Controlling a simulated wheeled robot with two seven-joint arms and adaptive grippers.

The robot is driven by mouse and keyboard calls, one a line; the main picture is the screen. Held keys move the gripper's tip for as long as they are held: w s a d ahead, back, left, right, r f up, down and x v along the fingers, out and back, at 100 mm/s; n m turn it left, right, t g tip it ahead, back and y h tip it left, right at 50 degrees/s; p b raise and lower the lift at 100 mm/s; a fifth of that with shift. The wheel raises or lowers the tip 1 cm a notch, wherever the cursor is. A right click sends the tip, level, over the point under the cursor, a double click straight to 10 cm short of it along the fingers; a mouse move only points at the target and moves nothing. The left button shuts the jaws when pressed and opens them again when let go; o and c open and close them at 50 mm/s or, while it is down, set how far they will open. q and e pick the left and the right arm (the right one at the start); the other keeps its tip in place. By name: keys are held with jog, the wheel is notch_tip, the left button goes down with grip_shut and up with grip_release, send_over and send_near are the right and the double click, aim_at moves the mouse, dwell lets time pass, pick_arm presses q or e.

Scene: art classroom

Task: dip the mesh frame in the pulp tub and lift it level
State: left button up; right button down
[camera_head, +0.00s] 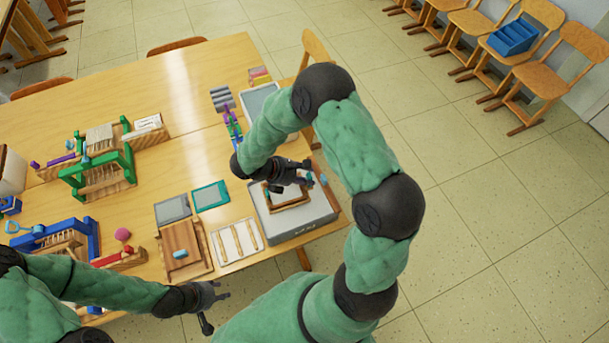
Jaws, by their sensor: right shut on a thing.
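The grey pulp tub (327,220) stands at the right end of the table, with pale pulp inside. My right gripper (287,185) is over the tub and shut on the wooden mesh frame (289,206). The frame lies within the tub's outline and looks roughly level. My gripper hides its far part. I cannot tell whether it touches the pulp or hangs just above it. My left gripper (217,310) is open and empty, past the table's near edge, to the lower left of the tub.
Left of the tub are a white slatted rack (237,241), a wooden board (180,248), a grey panel (172,209) and a teal-edged panel (211,195). Green (90,180) and blue (75,240) press-like frames stand further left. A grey tray (258,100) lies behind the tub.

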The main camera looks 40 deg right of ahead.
jog(key=shift+r, duration=0.15)
notch_tip(320, 180, up, 5)
jog(key=p, duration=0.3)
jog(key=shift+p, duration=0.4)
